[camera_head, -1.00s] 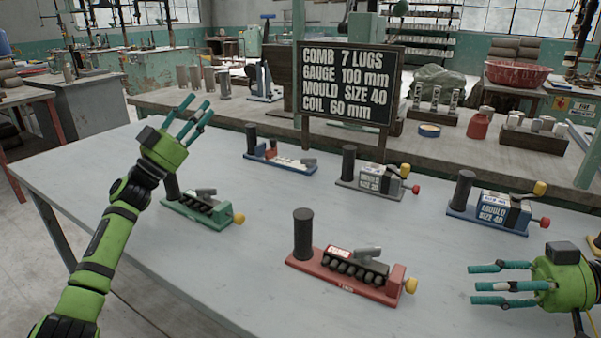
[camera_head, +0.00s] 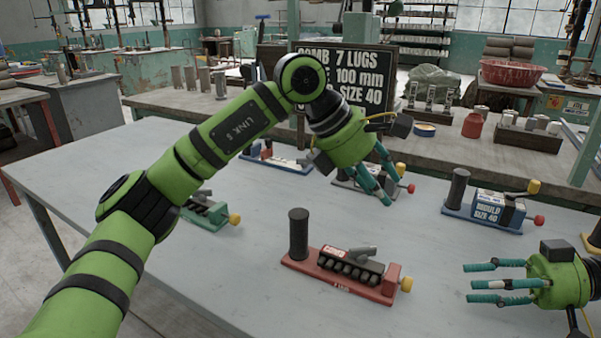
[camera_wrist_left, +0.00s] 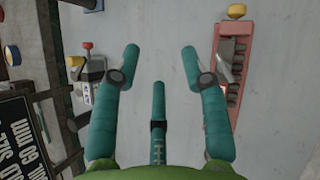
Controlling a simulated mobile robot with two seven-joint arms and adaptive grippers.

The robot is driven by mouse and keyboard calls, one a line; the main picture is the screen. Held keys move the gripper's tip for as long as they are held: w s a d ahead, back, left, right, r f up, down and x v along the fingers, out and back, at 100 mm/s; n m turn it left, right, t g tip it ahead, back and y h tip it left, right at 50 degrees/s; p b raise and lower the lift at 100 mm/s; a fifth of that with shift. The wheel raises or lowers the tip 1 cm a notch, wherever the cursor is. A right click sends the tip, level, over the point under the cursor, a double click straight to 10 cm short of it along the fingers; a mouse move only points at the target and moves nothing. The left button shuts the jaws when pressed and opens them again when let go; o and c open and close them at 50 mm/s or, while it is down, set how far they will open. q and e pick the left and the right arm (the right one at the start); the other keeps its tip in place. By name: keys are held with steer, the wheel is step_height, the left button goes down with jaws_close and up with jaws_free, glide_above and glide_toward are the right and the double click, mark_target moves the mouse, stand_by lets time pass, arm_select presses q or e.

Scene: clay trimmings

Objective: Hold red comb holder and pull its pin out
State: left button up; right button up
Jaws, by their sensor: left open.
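The red comb holder (camera_head: 338,277) lies on the grey table with a black upright post (camera_head: 298,233) at its left end and a row of dark lugs. Its yellow-knobbed pin (camera_head: 406,284) sticks out at the right end. My left gripper (camera_head: 384,188) is open and empty, above and behind the red holder, fingers pointing down. In the left wrist view my open fingers (camera_wrist_left: 160,65) have bare table between them, with the red holder (camera_wrist_left: 221,60) to the right. My right gripper (camera_head: 475,283) is open and empty, right of the yellow knob, fingers pointing left.
A green holder (camera_head: 207,217) stands left, partly behind my left arm. A blue holder (camera_head: 475,213) stands right. A grey holder (camera_head: 352,183) and another blue one (camera_head: 285,164) stand behind my left gripper. A black sign (camera_head: 385,75) is partly hidden by my arm.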

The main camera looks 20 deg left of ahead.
arm_select(q)
steer(key=s+a+m+g+y, duration=0.2)
steer(key=a+m+y, duration=0.1)
steer(key=a, duration=0.2)
steer(key=r+m+g+y, duration=0.1)
steer(key=r+g+y, duration=0.1)
steer(key=y, duration=0.1)
glide_above(300, 232)
steer(key=w, duration=0.2)
steer(key=shift+s+a+f, duration=0.2)
steer(key=shift+s, duration=0.05)
steer(key=shift+s+a+f+m, duration=0.1)
steer(key=shift+a+f+m, duration=0.05)
steer(key=shift+m, duration=0.15)
steer(key=shift+f, duration=0.35)
step_height(300, 232, down, 11)
steer(key=shift+r, duration=0.1)
jaws_close()
